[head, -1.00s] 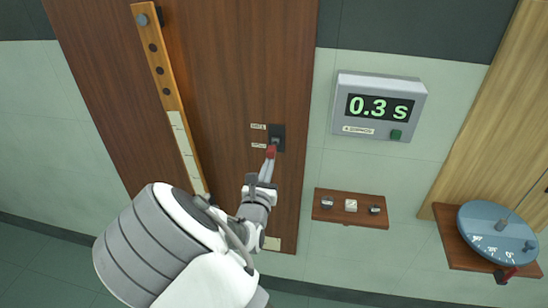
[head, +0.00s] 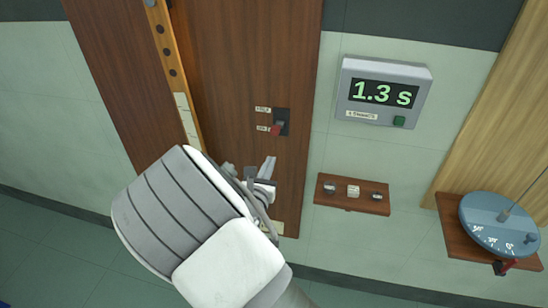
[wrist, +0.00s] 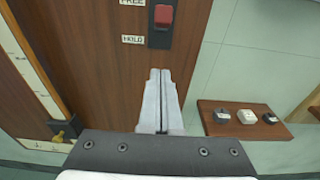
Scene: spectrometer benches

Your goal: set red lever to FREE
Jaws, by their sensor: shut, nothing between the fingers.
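The red lever (head: 276,130) sits on a dark plate (head: 283,118) on the brown wooden panel. In the head view its red end is beside the lower of two small labels. In the wrist view the red lever (wrist: 164,17) shows between the FREE label (wrist: 132,2) and the HOLD label (wrist: 132,39), nearer FREE. The views differ, so I cannot tell its setting for sure. My gripper (head: 269,164) is below the plate, apart from the lever. Its fingers (wrist: 161,72) are together and empty, pointing up toward the plate.
A timer box (head: 383,90) reads 1.3 s. A small wooden shelf (head: 352,207) with three small items is right of my gripper. A round blue dial (head: 499,225) is at far right. A pale-marked wooden strip (head: 172,70) runs left of the lever.

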